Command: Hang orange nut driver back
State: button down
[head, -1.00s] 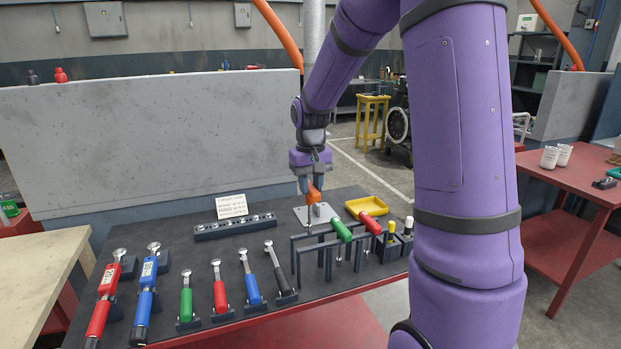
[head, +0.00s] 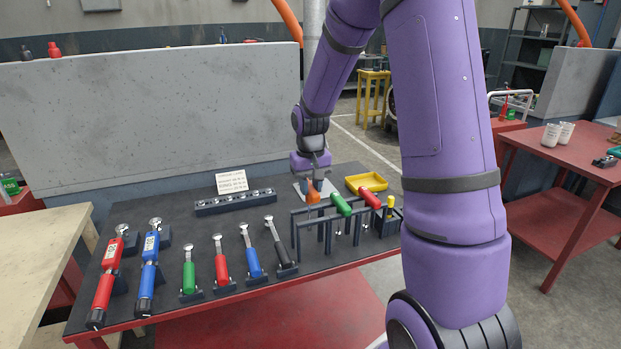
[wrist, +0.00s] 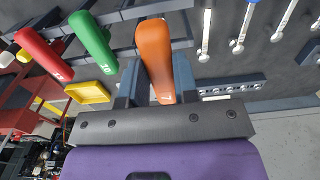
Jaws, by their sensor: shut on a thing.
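The orange nut driver (head: 313,193) is held in my gripper (head: 312,186), above the left end of the dark rack (head: 297,232). In the wrist view the orange handle (wrist: 155,55) sits between the two fingers of my gripper (wrist: 155,80), close to the rack's rails (wrist: 140,12). The green driver (head: 341,204) and the red driver (head: 369,197) hang in the rack to its right. They also show in the wrist view, green (wrist: 92,40) and red (wrist: 38,50). The orange driver's shaft is mostly hidden, and I cannot tell whether it rests in a slot.
A yellow tray (head: 367,182) lies behind the rack. A socket rail (head: 235,203) and a card (head: 231,181) are at the back left. Several wrenches stand in holders at the left, including a black one (head: 280,245). Small screwdrivers (head: 391,208) stand at the rack's right.

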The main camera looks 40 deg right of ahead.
aim_at(310, 188)
jog(key=shift+f, duration=3.2)
jog(key=shift+c, duration=2.2)
grip_release()
jog(key=shift+r, duration=1.75)
jog(key=shift+r, duration=3)
jog(key=shift+r, duration=0.1)
